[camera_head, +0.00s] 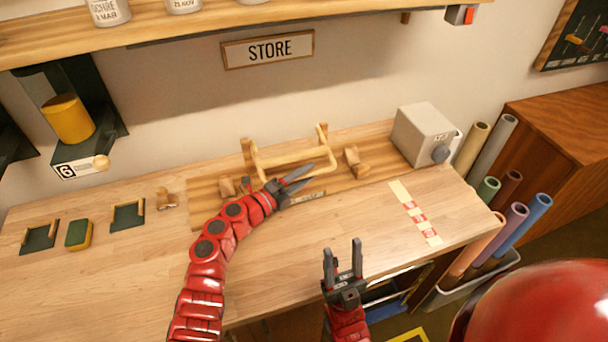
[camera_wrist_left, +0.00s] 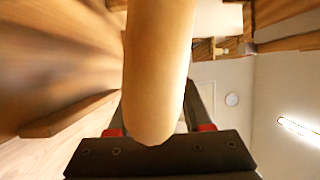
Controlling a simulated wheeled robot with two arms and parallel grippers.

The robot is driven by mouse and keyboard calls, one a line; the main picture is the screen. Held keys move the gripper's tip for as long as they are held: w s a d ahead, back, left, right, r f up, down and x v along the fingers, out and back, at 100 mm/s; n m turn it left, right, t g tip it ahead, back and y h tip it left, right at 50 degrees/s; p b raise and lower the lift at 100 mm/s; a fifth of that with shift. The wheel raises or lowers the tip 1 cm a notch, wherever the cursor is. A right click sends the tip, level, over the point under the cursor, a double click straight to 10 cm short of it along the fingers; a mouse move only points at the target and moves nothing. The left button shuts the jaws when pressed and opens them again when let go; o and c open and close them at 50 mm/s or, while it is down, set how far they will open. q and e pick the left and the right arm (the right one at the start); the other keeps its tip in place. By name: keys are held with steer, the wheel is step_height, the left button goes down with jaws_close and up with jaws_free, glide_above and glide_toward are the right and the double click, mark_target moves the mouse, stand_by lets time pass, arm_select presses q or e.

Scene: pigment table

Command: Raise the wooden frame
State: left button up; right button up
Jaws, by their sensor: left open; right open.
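The wooden frame (camera_head: 287,160) is a pale U-shaped bar on a wooden base board (camera_head: 340,175) at the back of the bench. It leans up off the board, its right end rising near the wall. My left gripper (camera_head: 311,174) is open at the frame's front bar, fingers pointing right. In the left wrist view a thick pale wooden bar (camera_wrist_left: 158,70) fills the middle, in front of the open fingers. I cannot tell whether it touches them. My right gripper (camera_head: 342,247) is open and empty over the bench's front edge, fingers up in the picture.
A grey box with a knob (camera_head: 422,135) stands right of the board. A red-and-white strip (camera_head: 415,213) lies on the bench. Green blocks and holders (camera_head: 80,234) lie at left. Rolled tubes (camera_head: 505,225) stand at right. The front middle of the bench is clear.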

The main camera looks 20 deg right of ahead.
arm_select(q)
jaws_close()
stand_by(1.3)
